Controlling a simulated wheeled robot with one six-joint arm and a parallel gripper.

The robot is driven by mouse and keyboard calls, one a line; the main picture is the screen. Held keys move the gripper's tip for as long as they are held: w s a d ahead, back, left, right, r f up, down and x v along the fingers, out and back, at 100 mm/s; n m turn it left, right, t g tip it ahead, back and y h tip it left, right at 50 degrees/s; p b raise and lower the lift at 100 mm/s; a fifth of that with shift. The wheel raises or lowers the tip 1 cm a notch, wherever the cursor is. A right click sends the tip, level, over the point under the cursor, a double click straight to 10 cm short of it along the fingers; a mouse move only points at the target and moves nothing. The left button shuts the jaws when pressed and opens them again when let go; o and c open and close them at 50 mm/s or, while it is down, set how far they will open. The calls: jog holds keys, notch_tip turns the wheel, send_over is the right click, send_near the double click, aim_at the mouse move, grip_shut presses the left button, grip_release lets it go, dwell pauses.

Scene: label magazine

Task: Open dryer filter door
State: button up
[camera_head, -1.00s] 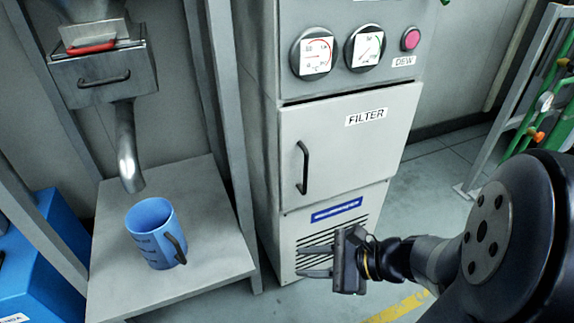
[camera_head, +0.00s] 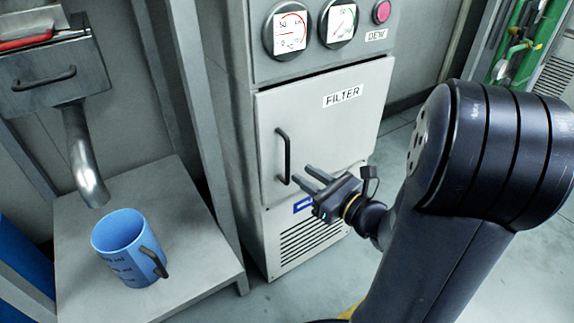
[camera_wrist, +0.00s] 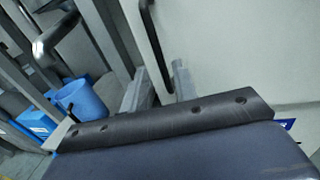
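The grey filter door (camera_head: 330,125), labelled FILTER, is closed on the dryer cabinet. Its black vertical bar handle (camera_head: 284,156) is on the door's left side. My gripper (camera_head: 308,174) is open, its two fingers pointing left toward the lower part of the handle, close to it. In the wrist view the two fingers (camera_wrist: 158,85) are apart with nothing between them, and the dark handle (camera_wrist: 155,42) stands just beyond their tips. I cannot tell whether a finger touches the door.
Two gauges (camera_head: 288,30) and a pink button (camera_head: 382,12) sit above the door. A blue jug (camera_head: 122,247) stands on a grey platform (camera_head: 190,265) at left, under a metal spout (camera_head: 82,160). Open floor (camera_head: 395,165) lies right of the cabinet.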

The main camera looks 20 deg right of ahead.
aim_at(289, 165)
jog(key=shift+b+x, duration=0.65)
jog(key=shift+x, duration=2.65)
jog(key=shift+c, duration=0.2)
grip_shut()
